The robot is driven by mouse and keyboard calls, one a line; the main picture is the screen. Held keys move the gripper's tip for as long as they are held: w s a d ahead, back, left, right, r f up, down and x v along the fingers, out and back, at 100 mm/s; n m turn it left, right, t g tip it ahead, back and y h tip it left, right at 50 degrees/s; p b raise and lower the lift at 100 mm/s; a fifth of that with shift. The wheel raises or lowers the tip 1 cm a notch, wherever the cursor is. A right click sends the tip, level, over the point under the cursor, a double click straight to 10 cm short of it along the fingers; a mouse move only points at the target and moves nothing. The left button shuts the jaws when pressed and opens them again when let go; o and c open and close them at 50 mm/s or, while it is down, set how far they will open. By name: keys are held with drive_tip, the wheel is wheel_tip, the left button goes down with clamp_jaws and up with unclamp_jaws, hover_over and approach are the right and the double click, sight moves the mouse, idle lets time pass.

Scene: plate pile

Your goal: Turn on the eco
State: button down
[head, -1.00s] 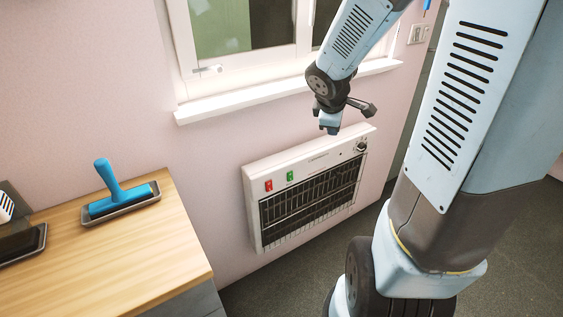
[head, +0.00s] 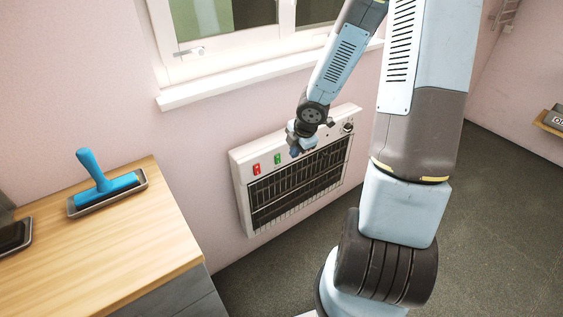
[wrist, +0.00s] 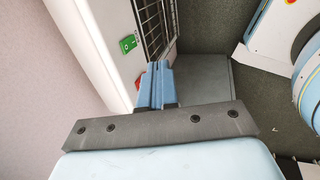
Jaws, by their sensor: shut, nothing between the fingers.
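A white wall heater (head: 240,205) with a dark grille hangs under the window. On its top strip are a red switch (head: 257,169), a green switch (head: 278,159) to its right, and a dark knob (head: 347,127) near the right end. My gripper (head: 294,150) is in front of the top strip, just right of the green switch. In the wrist view my gripper (wrist: 157,68) is shut and empty, with its tips close to the heater. The green switch (wrist: 128,44) shows there beyond the tips and to the left. A red bit (wrist: 137,84) is mostly hidden behind the fingers.
A wooden counter (head: 150,235) stands at the left with a blue-handled tool on a tray (head: 106,192). The window sill (head: 225,84) juts out above the heater. The dark floor (head: 490,230) is open at the right.

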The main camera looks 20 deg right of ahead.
sight(278, 159)
drive_tip(key=shift+f, duration=0.1)
idle(0.3)
drive_tip(key=shift+x, duration=0.75)
drive_tip(key=shift+w+f, duration=0.15)
drive_tip(key=shift+f, duration=0.15)
drive_tip(key=shift+w+a+f, duration=0.3)
drive_tip(key=shift+w+f, duration=0.7)
drive_tip(key=shift+f, duration=0.3)
drive_tip(key=shift+w+a+f, duration=0.35)
drive_tip(key=shift+w+f, duration=0.7)
drive_tip(key=shift+f, duration=0.2)
drive_tip(key=shift+w+a+f, duration=0.3)
drive_tip(key=shift+w+f, duration=0.7)
drive_tip(key=shift+f, duration=0.3)
